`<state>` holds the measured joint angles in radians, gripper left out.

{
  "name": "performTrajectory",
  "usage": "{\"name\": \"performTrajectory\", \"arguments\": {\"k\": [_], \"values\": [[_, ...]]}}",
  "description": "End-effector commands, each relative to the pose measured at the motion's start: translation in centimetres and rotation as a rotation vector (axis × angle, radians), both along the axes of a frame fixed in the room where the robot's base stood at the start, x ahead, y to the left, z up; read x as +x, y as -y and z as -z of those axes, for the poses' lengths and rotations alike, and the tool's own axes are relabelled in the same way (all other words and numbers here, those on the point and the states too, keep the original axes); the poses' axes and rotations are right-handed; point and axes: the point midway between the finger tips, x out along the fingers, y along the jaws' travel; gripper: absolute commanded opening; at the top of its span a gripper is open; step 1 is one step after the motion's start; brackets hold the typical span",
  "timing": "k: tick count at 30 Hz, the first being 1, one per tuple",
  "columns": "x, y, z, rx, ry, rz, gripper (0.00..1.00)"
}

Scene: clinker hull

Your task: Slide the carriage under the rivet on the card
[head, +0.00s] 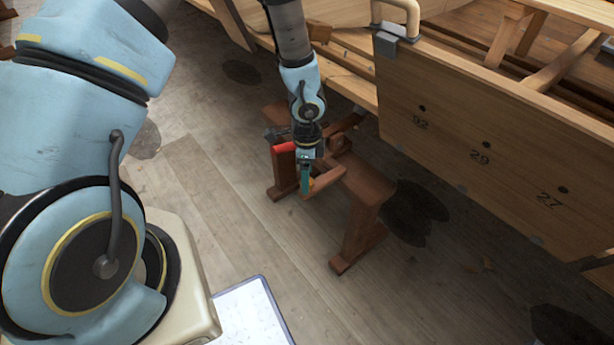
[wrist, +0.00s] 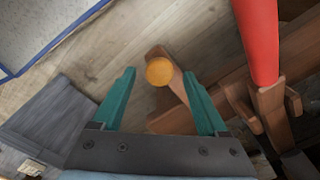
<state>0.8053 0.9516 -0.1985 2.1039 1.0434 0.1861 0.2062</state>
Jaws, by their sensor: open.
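My gripper (head: 306,186) points down over a reddish wooden stand beside the hull. In the wrist view its two teal fingers (wrist: 159,78) are open. A round orange knob (wrist: 160,71) on a wooden arm shows between the fingertips; I cannot tell whether it is level with them or below. I cannot tell whether this knob belongs to the carriage. The hull plank (head: 470,140) has dark rivet-like dots above the numbers 32 (head: 422,108), 29 (head: 487,144) and 27 (head: 563,189). A white, blue-edged sheet (head: 250,314) lies at the bottom; no writing on it is readable.
The wooden stand (head: 362,205) stands on a plank floor. A red cylinder (wrist: 258,40) lies close to the right of my fingers. A grey clamp-like block (head: 388,45) with a tan handle (head: 398,10) sits on the plank's upper left edge. The floor (head: 235,200) left of the stand is clear.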

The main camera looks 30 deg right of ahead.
Motion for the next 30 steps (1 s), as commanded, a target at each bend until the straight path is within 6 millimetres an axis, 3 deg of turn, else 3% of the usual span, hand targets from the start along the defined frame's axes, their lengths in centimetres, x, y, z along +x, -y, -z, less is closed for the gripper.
{"name": "performTrajectory", "arguments": {"k": [9,15,30], "values": [[0.1,0.0,-6.4,-0.002,0.001,-0.003,0.76],[0.0,0.0,-9.0,-0.001,0.000,-0.001,0.76],[-0.1,0.0,-9.6,0.001,0.000,0.001,0.76]]}}
